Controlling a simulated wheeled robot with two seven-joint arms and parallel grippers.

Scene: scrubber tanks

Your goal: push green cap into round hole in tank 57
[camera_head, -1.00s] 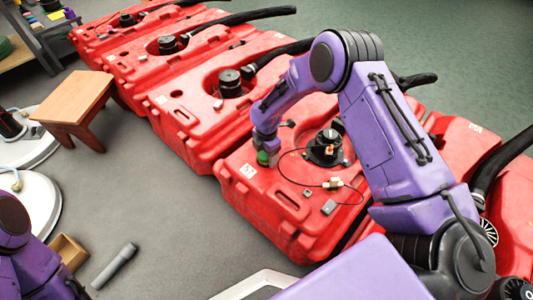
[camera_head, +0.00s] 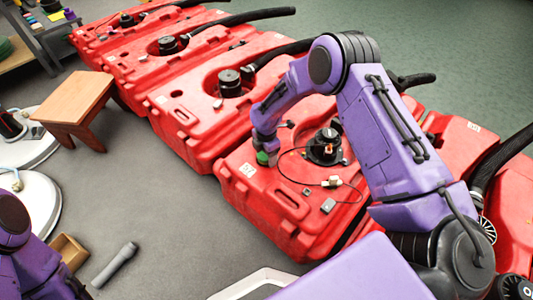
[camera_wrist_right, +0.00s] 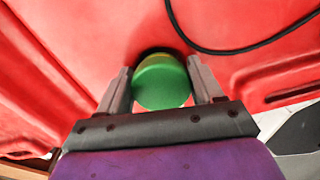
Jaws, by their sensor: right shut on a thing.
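The green cap (camera_wrist_right: 161,82) is between the two fingers of my right gripper (camera_wrist_right: 161,90), which is shut on it. In the right wrist view a dark round edge, which may be the hole's rim, shows just behind the cap's far side. How far the cap is seated cannot be told. In the head view the green cap (camera_head: 263,158) is at the near-left top of a red tank (camera_head: 262,208), beside a white label. The label's number is too small to read surely. The left arm shows at the lower left, but its gripper is not in view.
A black cable (camera_wrist_right: 235,50) curves over the tank top close to the cap. A black fitting (camera_head: 325,147) and small loose parts (camera_head: 328,206) are on the same tank. More red tanks stand in a row. A wooden stool (camera_head: 76,107) and grey tube (camera_head: 115,265) are on the floor.

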